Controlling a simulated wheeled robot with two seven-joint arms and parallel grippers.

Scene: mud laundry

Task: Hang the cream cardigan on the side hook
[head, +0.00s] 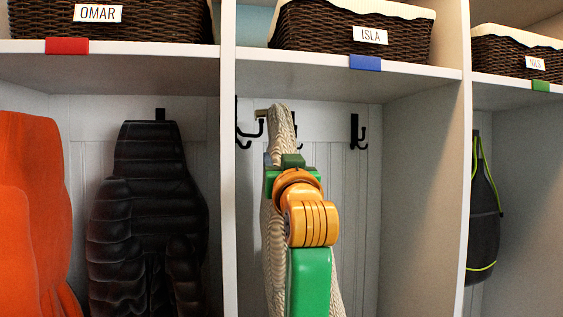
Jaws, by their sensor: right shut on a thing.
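The cream cardigan (281,130) hangs upright in the middle cubby, its long knitted body partly hidden behind my right arm. My right gripper (292,162) is shut on the cardigan below its top end. A black side hook (241,130) is on the left divider of this cubby, to the left of the cardigan's top. The cardigan's top is close to the hooks, but I cannot tell whether it touches one. My left gripper is not in view.
Another black hook (357,132) is on the back wall, to the right. A dark puffer jacket (150,200) and an orange garment (32,210) hang left; a dark bag (483,215) hangs right. The ISLA basket (325,35) stands on the shelf above.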

